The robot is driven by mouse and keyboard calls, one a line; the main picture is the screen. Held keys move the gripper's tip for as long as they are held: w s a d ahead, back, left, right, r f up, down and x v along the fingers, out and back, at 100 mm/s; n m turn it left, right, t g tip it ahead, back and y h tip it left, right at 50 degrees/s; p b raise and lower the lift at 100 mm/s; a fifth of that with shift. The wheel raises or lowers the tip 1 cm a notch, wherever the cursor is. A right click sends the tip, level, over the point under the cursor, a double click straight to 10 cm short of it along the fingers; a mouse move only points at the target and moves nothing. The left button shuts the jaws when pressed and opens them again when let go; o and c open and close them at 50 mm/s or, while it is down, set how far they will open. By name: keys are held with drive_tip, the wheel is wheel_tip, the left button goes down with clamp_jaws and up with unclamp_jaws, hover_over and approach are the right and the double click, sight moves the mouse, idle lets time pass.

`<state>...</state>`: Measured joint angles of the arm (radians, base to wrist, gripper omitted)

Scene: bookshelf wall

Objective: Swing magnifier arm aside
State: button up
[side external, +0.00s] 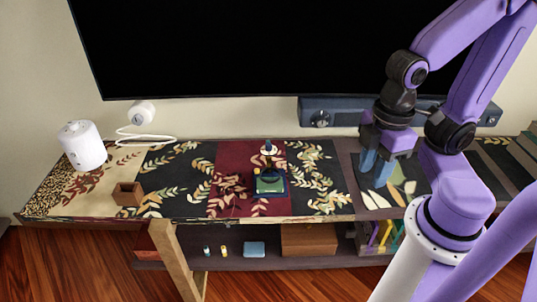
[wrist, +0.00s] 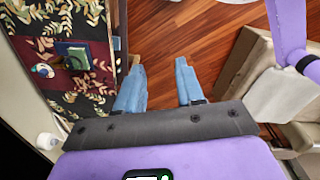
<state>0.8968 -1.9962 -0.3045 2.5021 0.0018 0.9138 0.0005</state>
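A small stand that looks like the magnifier (side external: 269,181) is on the dark red middle panel of the patterned table runner. It has a green and dark blue base and a thin upright part with a pale, rounded top. Its arm is too small to make out clearly. In the wrist view the magnifier (wrist: 75,52) is at the upper left, with the rounded top to the left of the base. My gripper (side external: 376,167) is to its right, over the right part of the shelf top, apart from it. In the wrist view my gripper (wrist: 159,88) has its two blue fingers spread, with nothing between them.
A small brown box (side external: 128,194) and a white cylinder (side external: 82,146) stand at the left. A large black screen (side external: 270,45) and a dark blue bar (side external: 345,112) are behind. Books (side external: 524,145) stand at far right. The runner between magnifier and gripper looks clear.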

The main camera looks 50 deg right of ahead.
drive_tip(key=shift+w, duration=0.1)
clamp_jaws()
drive_tip(key=w+f+m+y, duration=0.1)
drive_tip(key=w+f+m, duration=0.1)
drive_tip(key=w+m, duration=0.85)
drive_tip(key=w+f+m+y, duration=0.2)
drive_tip(key=w+f+m, duration=0.1)
drive_tip(key=w+m, duration=0.75)
drive_tip(key=w+d+f+m+t, duration=0.1)
drive_tip(key=w+d+f+m, duration=0.25)
drive_tip(key=d+m, duration=0.35)
drive_tip(key=w+d+f+m+t+h, duration=0.1)
drive_tip(key=w+d+f+m, duration=0.1)
drive_tip(key=w+d+m, duration=0.4)
drive_tip(key=w+d+f+m+t, duration=0.2)
drive_tip(key=w+d+f+m, duration=0.1)
drive_tip(key=d+m, duration=0.5)
drive_tip(key=w+a+f, duration=0.4)
drive_tip(key=w+f, duration=0.2)
drive_tip(key=f, duration=0.3)
drive_tip(key=shift+w+f, duration=0.15)
drive_tip(key=shift+w, duration=0.2)
